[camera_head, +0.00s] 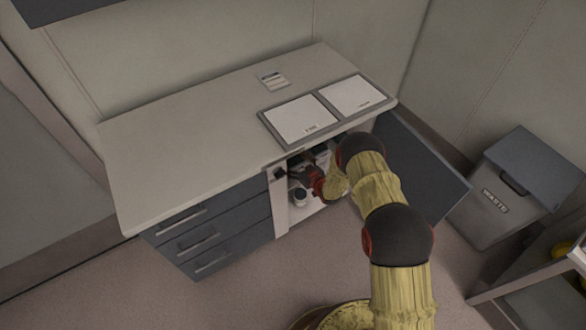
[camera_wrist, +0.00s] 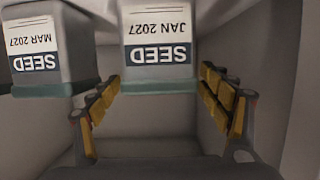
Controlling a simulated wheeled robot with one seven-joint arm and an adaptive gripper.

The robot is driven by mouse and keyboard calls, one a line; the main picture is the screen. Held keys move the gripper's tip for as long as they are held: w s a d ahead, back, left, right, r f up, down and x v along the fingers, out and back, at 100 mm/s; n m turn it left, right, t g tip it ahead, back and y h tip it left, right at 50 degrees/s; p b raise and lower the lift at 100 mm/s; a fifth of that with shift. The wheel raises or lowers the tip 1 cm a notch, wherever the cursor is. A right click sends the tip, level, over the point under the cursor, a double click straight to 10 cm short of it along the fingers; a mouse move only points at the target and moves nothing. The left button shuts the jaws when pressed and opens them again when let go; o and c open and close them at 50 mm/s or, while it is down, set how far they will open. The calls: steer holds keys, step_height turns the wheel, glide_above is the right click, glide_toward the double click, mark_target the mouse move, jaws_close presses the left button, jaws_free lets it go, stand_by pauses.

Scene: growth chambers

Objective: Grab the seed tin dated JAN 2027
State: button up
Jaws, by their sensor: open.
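The seed tin labelled JAN 2027 (camera_wrist: 158,22) shows upside down at the top middle of the wrist view. It has a white label with a dark SEED band and a grey-green rim at its lower edge in the picture. My gripper (camera_wrist: 160,82) is open, with one finger on each side of this tin's rim in the picture. I see gaps on both sides; how deep the tin sits between the fingers is unclear. A second tin labelled MAR 2027 (camera_wrist: 42,40) stands to its left, near the left finger. In the head view my gripper (camera_head: 311,182) reaches into the open cabinet.
The cabinet's open door (camera_head: 425,165) stands to the right of my arm. Cabinet walls close in around the gripper. A small white-topped item (camera_head: 299,197) sits in the cabinet's front left. Drawers (camera_head: 205,235) lie left, the counter (camera_head: 200,140) above, a waste bin (camera_head: 515,195) right.

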steer(key=shift+w+a+f, duration=0.1)
steer(key=shift+w+a, duration=0.15)
steer(key=shift+w, duration=0.15)
steer(key=shift+c, duration=0.9)
steer(key=c, duration=1.1)
steer(key=shift+c, duration=0.7)
